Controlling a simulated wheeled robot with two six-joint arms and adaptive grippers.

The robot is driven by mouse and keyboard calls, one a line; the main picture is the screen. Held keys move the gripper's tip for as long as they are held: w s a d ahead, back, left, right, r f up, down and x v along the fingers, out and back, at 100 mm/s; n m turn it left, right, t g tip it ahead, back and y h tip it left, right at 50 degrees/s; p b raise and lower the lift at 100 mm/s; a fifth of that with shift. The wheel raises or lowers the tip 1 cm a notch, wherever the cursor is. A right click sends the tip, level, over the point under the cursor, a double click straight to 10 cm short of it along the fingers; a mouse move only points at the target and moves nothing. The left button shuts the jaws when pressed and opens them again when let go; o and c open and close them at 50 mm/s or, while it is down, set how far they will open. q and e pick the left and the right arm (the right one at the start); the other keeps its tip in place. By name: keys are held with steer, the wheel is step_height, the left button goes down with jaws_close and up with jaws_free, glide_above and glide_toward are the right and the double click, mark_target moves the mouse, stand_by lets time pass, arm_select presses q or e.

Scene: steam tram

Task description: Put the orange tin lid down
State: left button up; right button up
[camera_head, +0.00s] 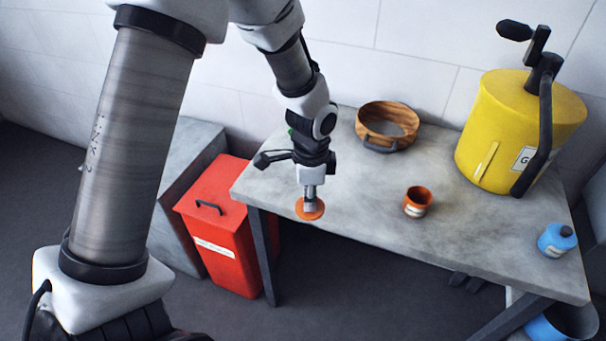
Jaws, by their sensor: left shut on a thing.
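The orange tin lid (301,212) is a small round disc in the head view. My left gripper (309,199) points down and is shut on it. The lid shows over the front left part of the grey table (355,200); I cannot tell whether it touches the top. An open orange tin (417,202) with a pale label stands upright on the table, to the right of the lid and apart from it. My right gripper is not in view.
A wooden bowl (372,121) with a handle stands at the back. A yellow drum (500,130) with a crank and a blue bottle (556,240) stand at the right. A red bin (222,215) is left of the table. The table between lid and tin is clear.

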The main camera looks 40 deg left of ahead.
arm_select(q)
steer(key=w+a, duration=0.4)
steer(key=w, duration=0.1)
steer(key=w+a+f+p, duration=0.1)
steer(key=w+a, duration=0.1)
steer(key=w, duration=0.1)
steer(key=shift+w+a+f, duration=0.1)
steer(key=shift+w+f, duration=0.05)
step_height(320, 180, down, 3)
steer(key=shift+r, duration=0.15)
steer(key=shift+f, duration=0.35)
steer(key=o, duration=0.8)
steer(key=shift+f, duration=0.1)
step_height(320, 180, up, 12)
steer(key=shift+r, duration=0.2)
